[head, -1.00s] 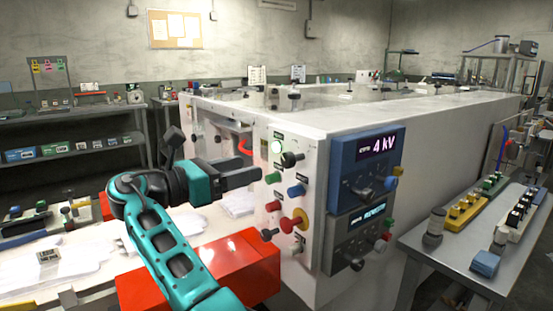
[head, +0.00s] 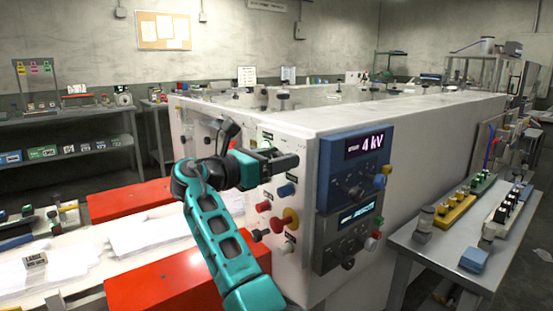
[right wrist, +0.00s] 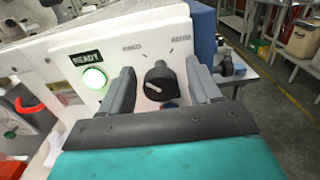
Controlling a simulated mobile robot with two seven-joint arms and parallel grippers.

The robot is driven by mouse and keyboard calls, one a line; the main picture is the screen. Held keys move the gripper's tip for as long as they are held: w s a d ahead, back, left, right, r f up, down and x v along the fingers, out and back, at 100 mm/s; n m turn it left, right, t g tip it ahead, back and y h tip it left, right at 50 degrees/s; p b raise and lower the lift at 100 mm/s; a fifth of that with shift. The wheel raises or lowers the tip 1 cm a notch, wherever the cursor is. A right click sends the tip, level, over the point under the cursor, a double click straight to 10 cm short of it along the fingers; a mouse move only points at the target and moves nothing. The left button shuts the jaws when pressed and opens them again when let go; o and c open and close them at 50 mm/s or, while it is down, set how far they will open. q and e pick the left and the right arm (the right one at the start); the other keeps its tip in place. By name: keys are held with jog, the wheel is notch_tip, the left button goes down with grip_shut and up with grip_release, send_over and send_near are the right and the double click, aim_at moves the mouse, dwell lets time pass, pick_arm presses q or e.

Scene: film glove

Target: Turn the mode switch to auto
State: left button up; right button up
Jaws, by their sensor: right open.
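The mode switch is a black rotary knob (right wrist: 159,82) on the white machine's front panel (right wrist: 118,52). A small pale mark shows on its face, and two labels stand above it, too blurred to read surely. In the right wrist view, my right gripper (right wrist: 160,72) is open, with one grey finger on each side of the knob. I cannot tell whether either finger touches it. In the head view, my right gripper (head: 292,161) reaches the panel's upper part and hides the knob. My left gripper is in neither view.
A lit green READY lamp (right wrist: 94,78) is left of the knob. Below my gripper are a blue button (head: 286,190) and a red mushroom button (head: 288,220). Red boxes (head: 150,290) stand left of the panel. A side table (head: 420,250) is at right.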

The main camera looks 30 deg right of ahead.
jog(key=c, duration=1)
